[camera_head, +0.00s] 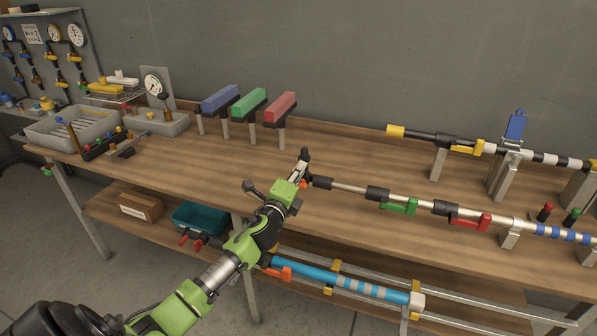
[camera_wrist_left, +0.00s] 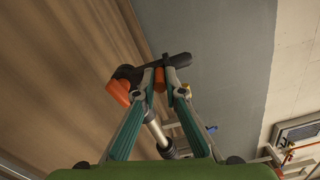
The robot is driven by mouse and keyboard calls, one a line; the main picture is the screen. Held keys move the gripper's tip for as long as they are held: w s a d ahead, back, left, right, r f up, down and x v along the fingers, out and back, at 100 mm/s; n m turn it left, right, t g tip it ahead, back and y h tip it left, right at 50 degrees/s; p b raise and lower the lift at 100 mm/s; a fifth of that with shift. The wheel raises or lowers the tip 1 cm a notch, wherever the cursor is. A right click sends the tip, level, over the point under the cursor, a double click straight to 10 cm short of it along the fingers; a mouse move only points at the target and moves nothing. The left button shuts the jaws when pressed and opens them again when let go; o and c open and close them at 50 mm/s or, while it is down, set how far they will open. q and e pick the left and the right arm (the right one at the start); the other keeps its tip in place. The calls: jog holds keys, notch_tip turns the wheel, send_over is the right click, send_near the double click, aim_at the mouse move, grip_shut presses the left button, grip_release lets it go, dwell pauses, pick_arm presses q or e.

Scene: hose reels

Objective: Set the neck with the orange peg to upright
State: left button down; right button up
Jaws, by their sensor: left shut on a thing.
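The neck (camera_head: 305,155) is a short dark piece at the left end of the long pole, and its tip points up in the head view. The neck (camera_wrist_left: 178,60) also shows in the left wrist view, crossing beyond the fingertips. An orange part (camera_head: 303,184) shows beside my left gripper (camera_head: 299,172). In the wrist view, an orange peg (camera_wrist_left: 159,80) sits between the fingertips of my left gripper (camera_wrist_left: 161,74), which is shut on it. A larger orange piece (camera_wrist_left: 118,92) lies left of the fingers. The fingers hide part of the joint. My right gripper is out of view.
The pole (camera_head: 350,188) runs right, with a green lever (camera_head: 400,207) and a red lever (camera_head: 470,219). Blue, green and red blocks (camera_head: 250,102) stand on posts behind. A blue striped pole (camera_head: 310,275) lies lower in front. The tabletop (camera_head: 345,150) behind my gripper is clear.

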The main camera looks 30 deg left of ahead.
pick_arm(q)
jog(key=c, duration=2.1)
grip_release()
jog(key=shift+s+d, duration=0.1)
jog(key=v, duration=1.1)
jog(key=shift+s, duration=0.4)
jog(key=shift+f, duration=0.1)
